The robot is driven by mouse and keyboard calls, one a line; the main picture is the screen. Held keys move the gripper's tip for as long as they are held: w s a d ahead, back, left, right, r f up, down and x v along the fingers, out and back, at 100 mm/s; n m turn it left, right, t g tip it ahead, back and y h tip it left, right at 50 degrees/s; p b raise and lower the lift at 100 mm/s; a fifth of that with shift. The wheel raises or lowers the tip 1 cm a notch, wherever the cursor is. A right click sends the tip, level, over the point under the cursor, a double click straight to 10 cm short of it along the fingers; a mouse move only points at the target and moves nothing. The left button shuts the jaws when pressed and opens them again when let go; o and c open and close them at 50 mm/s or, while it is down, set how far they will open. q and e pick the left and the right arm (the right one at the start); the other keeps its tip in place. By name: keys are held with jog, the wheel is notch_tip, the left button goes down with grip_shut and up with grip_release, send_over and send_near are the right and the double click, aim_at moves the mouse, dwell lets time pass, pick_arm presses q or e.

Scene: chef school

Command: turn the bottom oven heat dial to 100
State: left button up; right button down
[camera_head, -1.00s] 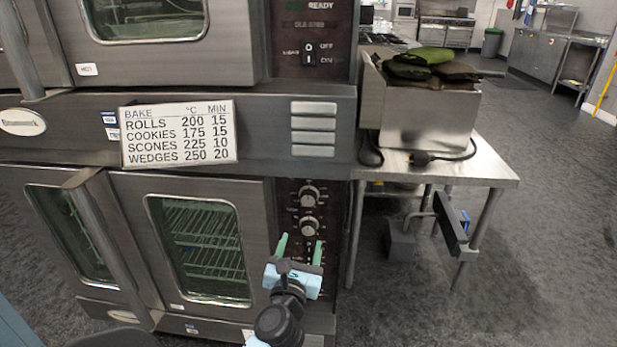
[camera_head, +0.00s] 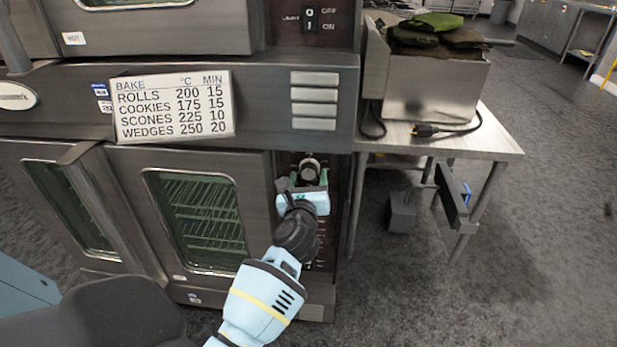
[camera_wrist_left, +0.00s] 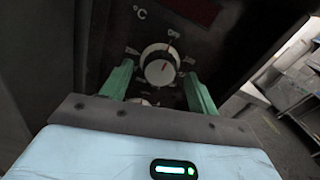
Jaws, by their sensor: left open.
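The bottom oven's control panel (camera_head: 340,185) carries a round heat dial (camera_head: 309,168) with a pale face and dark rim. In the left wrist view the dial (camera_wrist_left: 160,66) sits below an "OFF" mark and a "°C" label; its exact setting is too small to read. My left gripper (camera_head: 303,181) is in front of the panel, just below the dial. In the wrist view its green fingers (camera_wrist_left: 159,75) are open, one on each side of the dial with gaps between. A lower knob is mostly hidden by the gripper. My right gripper is not in view.
The bottom oven's glass door (camera_head: 200,220) is shut, left of the panel. A bake chart (camera_head: 171,106) hangs above it. A steel table (camera_head: 490,140) with a metal box (camera_head: 432,92) and a cable stands to the right. Floor beyond it is open.

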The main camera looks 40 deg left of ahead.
pick_arm(q)
jog(key=shift+w+a, duration=0.35)
jog(key=shift+w, duration=0.2)
jog(key=c, duration=1)
jog(key=shift+o, duration=0.2)
